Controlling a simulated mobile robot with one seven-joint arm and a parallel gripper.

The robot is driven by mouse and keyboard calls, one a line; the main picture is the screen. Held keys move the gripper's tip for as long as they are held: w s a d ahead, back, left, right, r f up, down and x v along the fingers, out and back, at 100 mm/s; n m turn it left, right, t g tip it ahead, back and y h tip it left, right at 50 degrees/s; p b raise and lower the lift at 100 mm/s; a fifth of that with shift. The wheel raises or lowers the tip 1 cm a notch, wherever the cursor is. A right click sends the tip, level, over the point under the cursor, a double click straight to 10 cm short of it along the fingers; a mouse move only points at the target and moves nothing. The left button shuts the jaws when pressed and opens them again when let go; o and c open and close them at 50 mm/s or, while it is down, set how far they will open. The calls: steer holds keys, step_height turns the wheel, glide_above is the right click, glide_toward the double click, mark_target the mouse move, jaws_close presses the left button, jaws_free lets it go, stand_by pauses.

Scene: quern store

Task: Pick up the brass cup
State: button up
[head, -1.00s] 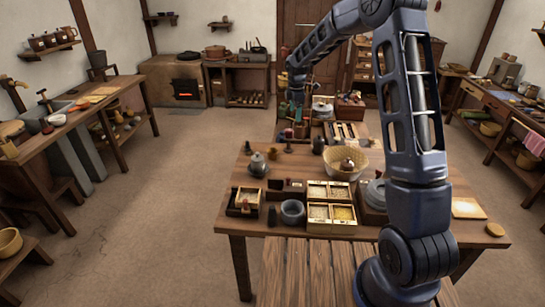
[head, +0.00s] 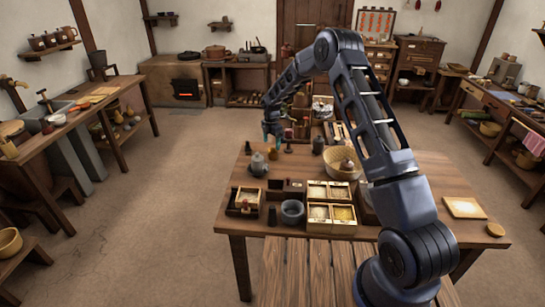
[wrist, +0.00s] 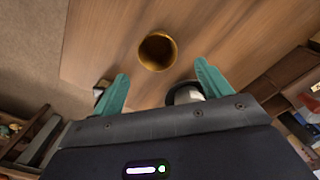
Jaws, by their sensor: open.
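The brass cup (wrist: 157,50) shows in the wrist view as a round golden vessel on the wooden table (wrist: 105,50), seen from above into its open mouth. My gripper (wrist: 160,76) is open and empty, its two teal fingers apart. The cup lies just beyond the fingertips, between their lines, and neither finger appears to touch it. In the head view my gripper (head: 272,138) hangs over the far left part of the table. Several small vessels stand below it there, and I cannot tell which is the cup.
A grey-white round thing (wrist: 186,93) is partly hidden by the right finger. A grey lidded pot (head: 258,161) stands near my gripper in the head view. The table's left edge is close by.

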mark_target(273, 152)
steer(key=shift+w+d+f, duration=0.1)
steer(key=shift+w+f, duration=0.1)
steer(key=shift+f, duration=1.8)
steer(key=shift+w+d+f, duration=0.1)
steer(key=shift+w+f, duration=0.05)
steer(key=shift+f, duration=1.8)
steer(key=c, duration=1)
steer(key=shift+r, duration=0.1)
steer(key=shift+c, duration=0.2)
